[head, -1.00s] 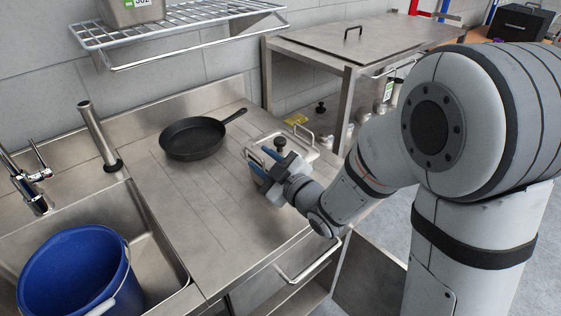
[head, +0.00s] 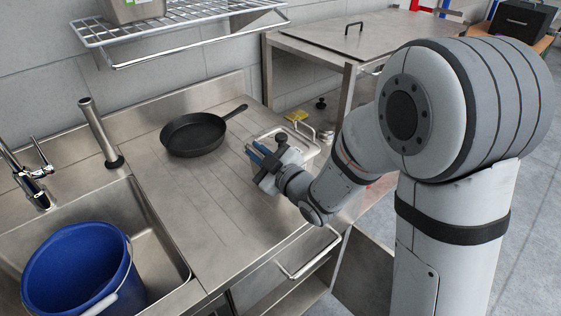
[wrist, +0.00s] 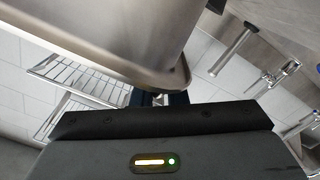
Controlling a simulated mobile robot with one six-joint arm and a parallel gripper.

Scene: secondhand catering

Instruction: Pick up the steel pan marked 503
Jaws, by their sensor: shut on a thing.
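A steel pan (head: 311,149) with a bright rim and a wire handle is at the right end of the steel counter, partly hidden behind my gripper. My gripper (head: 262,153) is shut on its near left edge. The same pan (wrist: 95,35) fills the upper left of the wrist view, its rim running down to the jaws (wrist: 165,98). No marking is readable on it. I cannot tell for sure whether its base is clear of the counter.
A black skillet (head: 194,136) lies on the counter left of the pan. A blue bucket (head: 80,265) stands in the sink at left. A wire shelf (head: 185,25) holds another steel container (head: 125,10). A steel table (head: 345,45) stands behind. The middle of the counter is clear.

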